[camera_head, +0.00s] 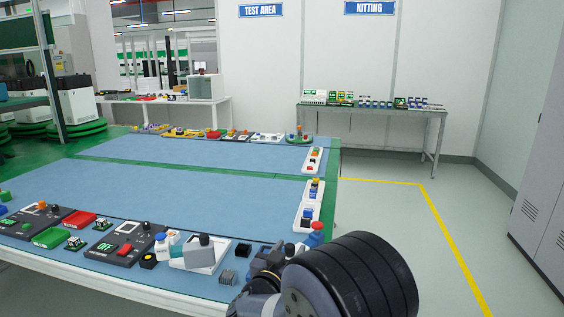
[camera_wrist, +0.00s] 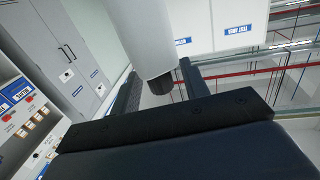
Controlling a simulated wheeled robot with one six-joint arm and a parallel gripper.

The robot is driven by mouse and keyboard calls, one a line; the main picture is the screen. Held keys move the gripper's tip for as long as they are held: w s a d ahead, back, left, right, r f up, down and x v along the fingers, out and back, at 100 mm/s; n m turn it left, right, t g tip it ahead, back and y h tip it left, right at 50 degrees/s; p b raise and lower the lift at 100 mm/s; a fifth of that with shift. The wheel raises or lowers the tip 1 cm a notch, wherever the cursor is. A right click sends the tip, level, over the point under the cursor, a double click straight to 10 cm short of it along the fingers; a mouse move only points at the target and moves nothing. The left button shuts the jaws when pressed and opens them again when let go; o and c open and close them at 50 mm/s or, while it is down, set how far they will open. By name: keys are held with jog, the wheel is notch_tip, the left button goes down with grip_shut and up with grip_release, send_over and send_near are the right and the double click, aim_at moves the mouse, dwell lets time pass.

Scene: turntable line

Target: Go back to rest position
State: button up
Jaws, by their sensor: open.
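My gripper (camera_wrist: 160,72) shows in the wrist view with its two dark fingers apart and nothing held between them. A pale grey cylinder, which looks like part of my own arm, rises behind the fingers. In the head view my arm fills the lower right, at the near right corner of the blue-topped table (camera_head: 190,190). The fingers cannot be made out clearly there. The wrist view looks off past the table toward grey cabinets (camera_wrist: 50,45), a white wall and ceiling pipes.
The table's middle is bare. Open floor (camera_head: 385,235) lies to the right.

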jog(key=shift+w+d+f+b, duration=0.2)
jog(key=shift+w+f+b, duration=0.15)
jog(key=shift+b, duration=0.2)
jog(key=shift+r+n+t+y+b, duration=0.15)
jog(key=shift+n+t+y+b, duration=0.15)
jog(key=shift+n+y+b, duration=0.25)
jog(key=n+y+b, duration=0.1)
jog(key=y+b, duration=0.1)
jog(key=n+y+b, duration=0.2)
jog(key=y, duration=0.1)
jog(key=shift+s+r+t+y+b, duration=0.1)
jog(key=shift+t+y+b, duration=0.25)
jog(key=shift+t+b, duration=0.05)
jog(key=shift+n+y+b, duration=0.3)
jog(key=shift+n+y, duration=0.2)
jog(key=shift+n, duration=0.05)
